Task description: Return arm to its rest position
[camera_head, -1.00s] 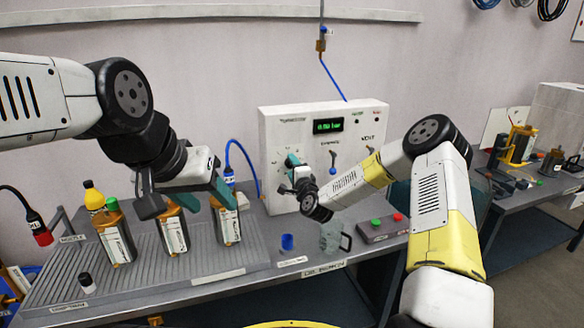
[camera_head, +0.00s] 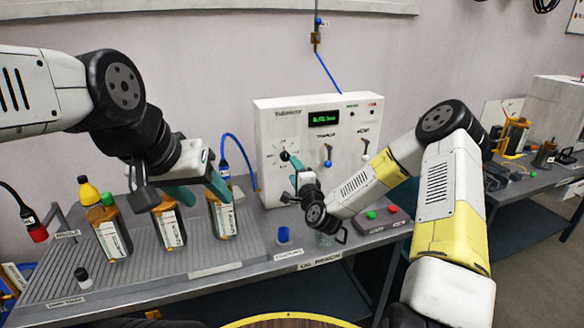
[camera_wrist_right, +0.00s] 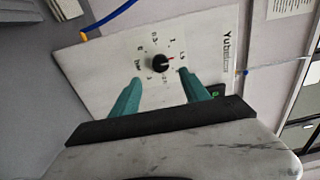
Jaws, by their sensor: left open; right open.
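My right arm (camera_head: 448,195) reaches from the lower right to the white control box (camera_head: 355,182). My right gripper (camera_head: 291,176) is open and empty in front of the box's round dial (camera_head: 285,156). In the right wrist view, the black knob (camera_wrist_right: 160,63) sits just beyond and between the two teal fingertips (camera_wrist_right: 160,78), apart from both. My left arm (camera_head: 35,92) comes in from the left. My left gripper (camera_head: 206,194) is open above the grey rack, its teal fingers overlapping the middle and right amber tubes. Whether they touch is unclear.
Amber tubes with white labels (camera_head: 115,240) stand on the ribbed grey tray (camera_head: 150,283). A blue cup (camera_head: 283,235) and a button box (camera_head: 378,222) are on the bench.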

